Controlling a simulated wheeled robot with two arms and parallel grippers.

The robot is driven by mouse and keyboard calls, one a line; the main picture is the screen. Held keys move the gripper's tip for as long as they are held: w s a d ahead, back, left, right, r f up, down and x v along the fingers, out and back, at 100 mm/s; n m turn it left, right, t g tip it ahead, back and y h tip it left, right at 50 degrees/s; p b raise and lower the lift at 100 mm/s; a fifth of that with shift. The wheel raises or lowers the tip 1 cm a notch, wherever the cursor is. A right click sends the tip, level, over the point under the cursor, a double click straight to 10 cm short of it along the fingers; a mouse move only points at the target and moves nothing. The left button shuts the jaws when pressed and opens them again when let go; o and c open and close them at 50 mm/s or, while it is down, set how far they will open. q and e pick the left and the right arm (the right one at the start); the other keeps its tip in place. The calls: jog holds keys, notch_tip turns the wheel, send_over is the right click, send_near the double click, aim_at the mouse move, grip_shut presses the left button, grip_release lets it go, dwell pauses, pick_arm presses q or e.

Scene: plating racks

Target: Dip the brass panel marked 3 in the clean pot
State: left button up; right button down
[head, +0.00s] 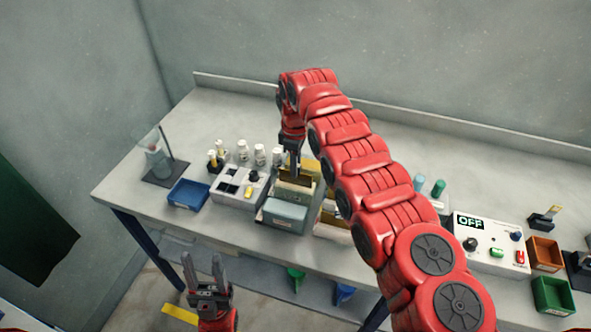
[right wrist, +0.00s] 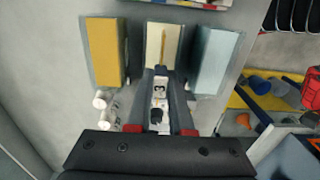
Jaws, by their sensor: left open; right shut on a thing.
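My right gripper (head: 292,163) points down over a row of three pots and is shut on a panel's holder with a white tag reading 3 (right wrist: 159,88). A brass strip (right wrist: 163,46), seen nearly edge-on, lines up with the middle, cream pot (right wrist: 152,60); I cannot tell how deep it sits. The yellow pot (right wrist: 104,52) and the grey-blue pot (right wrist: 216,60) flank it. In the head view the grey-blue pot (head: 284,217) is nearest the bench front. No wording on the pots is readable. My left gripper (head: 207,275) is open and empty, in front of the bench.
A grey block with slots (head: 236,190) and a blue tray (head: 188,195) stand left of the pots, with several white bottles (head: 259,155) behind. A control box reading OFF (head: 490,240) and orange (head: 545,254) and green bins (head: 553,295) stand right. My right arm hides the bench middle.

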jog(key=shift+r+p, duration=0.45)
jog(key=shift+r, duration=1.9)
